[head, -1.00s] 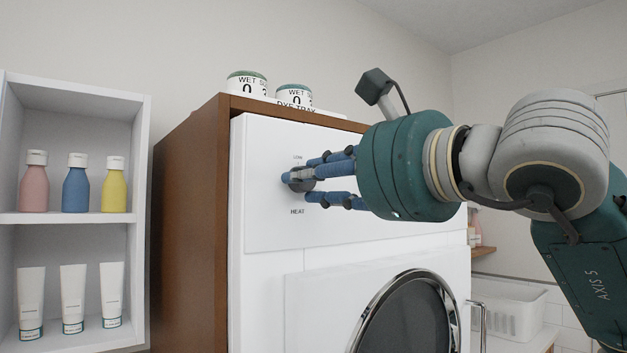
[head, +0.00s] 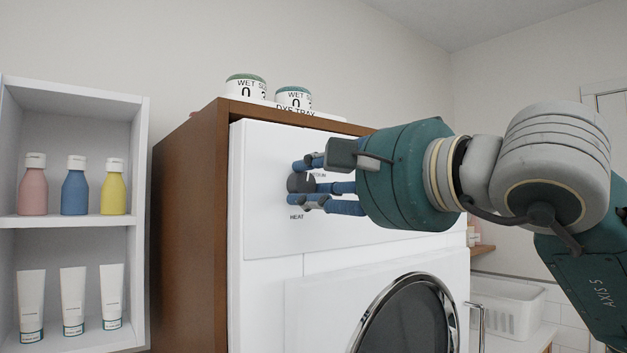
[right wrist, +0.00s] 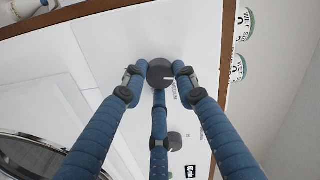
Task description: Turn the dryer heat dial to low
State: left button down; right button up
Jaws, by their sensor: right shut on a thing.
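The white dryer (head: 265,240) has a dark grey round heat dial (head: 294,184) on its upper panel, with the printed word HEAT below it. My right gripper (head: 303,183) has its blue fingers closed around the dial. In the right wrist view the fingertips (right wrist: 160,72) sit around the dial's dark face (right wrist: 158,69), and the word MEDIUM shows beside it. The fingers hide the other labels, and I cannot tell which setting the dial points at. My left gripper is not in view.
A second grey knob (right wrist: 174,140) is further along the panel. The round dryer door (head: 410,320) is below my arm. Two labelled jars (head: 293,98) stand on the brown cabinet (head: 185,220). A white shelf (head: 70,220) with bottles and tubes is at the left.

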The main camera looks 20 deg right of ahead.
jog(key=shift+n, duration=1.1)
jog(key=o, duration=1.1)
jog(key=shift+o, duration=0.2)
jog(key=v, duration=1.2)
